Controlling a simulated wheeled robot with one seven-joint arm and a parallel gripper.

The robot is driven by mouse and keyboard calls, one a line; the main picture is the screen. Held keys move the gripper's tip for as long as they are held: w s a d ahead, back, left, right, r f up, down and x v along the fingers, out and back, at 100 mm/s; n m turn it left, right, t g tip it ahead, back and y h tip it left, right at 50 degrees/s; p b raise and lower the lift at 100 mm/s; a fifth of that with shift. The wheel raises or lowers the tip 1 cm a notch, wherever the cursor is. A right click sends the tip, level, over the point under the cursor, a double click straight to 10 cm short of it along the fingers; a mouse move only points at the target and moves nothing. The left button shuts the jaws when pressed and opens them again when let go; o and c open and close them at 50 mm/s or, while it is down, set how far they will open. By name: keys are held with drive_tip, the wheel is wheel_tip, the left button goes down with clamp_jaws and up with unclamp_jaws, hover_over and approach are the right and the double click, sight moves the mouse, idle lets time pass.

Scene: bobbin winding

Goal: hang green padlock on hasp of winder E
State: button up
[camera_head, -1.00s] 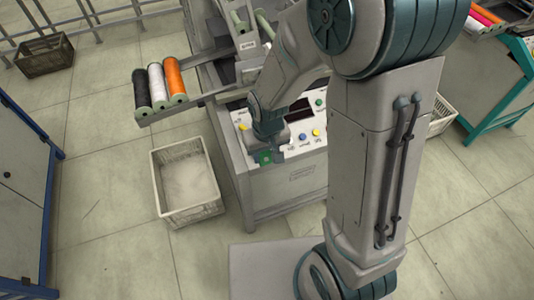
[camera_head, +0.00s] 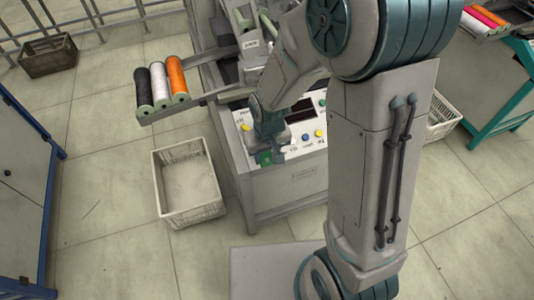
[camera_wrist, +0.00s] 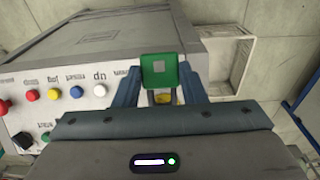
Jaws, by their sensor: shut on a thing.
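The green padlock (camera_wrist: 159,71) sits between the two fingers of my gripper (camera_wrist: 160,80) in the wrist view, with a pale square on its face. It also shows as a small green block (camera_head: 264,158) below my gripper (camera_head: 266,150) in the head view. The gripper is shut on it, in front of the winder's control panel (camera_head: 305,138). The winder's grey cabinet (camera_wrist: 100,35) fills the left of the wrist view. I cannot make out the hasp or any letter E. A yellow button (camera_wrist: 163,98) shows partly behind the padlock.
An empty white crate (camera_head: 188,183) stands on the floor left of the winder. Black, white and orange spools (camera_head: 160,83) rest on an arm sticking out left. A blue-edged cabinet (camera_head: 25,180) stands at far left. Floor between it and the crate is free.

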drive_tip(key=shift+w+a+f+b, duration=0.1)
drive_tip(key=shift+w+f+b, duration=0.25)
drive_tip(key=shift+f+b, duration=0.4)
drive_tip(key=shift+w+a+f+b, duration=0.1)
drive_tip(key=shift+w+f+b, duration=0.35)
drive_tip(key=shift+f, duration=0.4)
drive_tip(key=shift+f, duration=0.1)
drive_tip(key=shift+w+a+f+b, duration=0.1)
drive_tip(key=shift+w+f+b, duration=0.1)
drive_tip(key=shift+f+b, duration=0.3)
drive_tip(key=shift+w+a+f+b, duration=0.1)
drive_tip(key=shift+w+f+b, duration=0.05)
drive_tip(key=shift+f+b, duration=0.3)
drive_tip(key=shift+s+d+f, duration=0.2)
drive_tip(key=shift+s, duration=0.25)
idle(0.6)
drive_tip(key=o, duration=1.2)
drive_tip(key=shift+o, duration=0.2)
drive_tip(key=r+p, duration=0.1)
drive_tip(key=r, duration=0.8)
drive_tip(key=s+r+p, duration=0.1)
drive_tip(key=r, duration=0.3)
drive_tip(key=shift+d+r+p, duration=0.15)
drive_tip(key=shift+r+p, duration=0.15)
drive_tip(key=shift+r, duration=0.1)
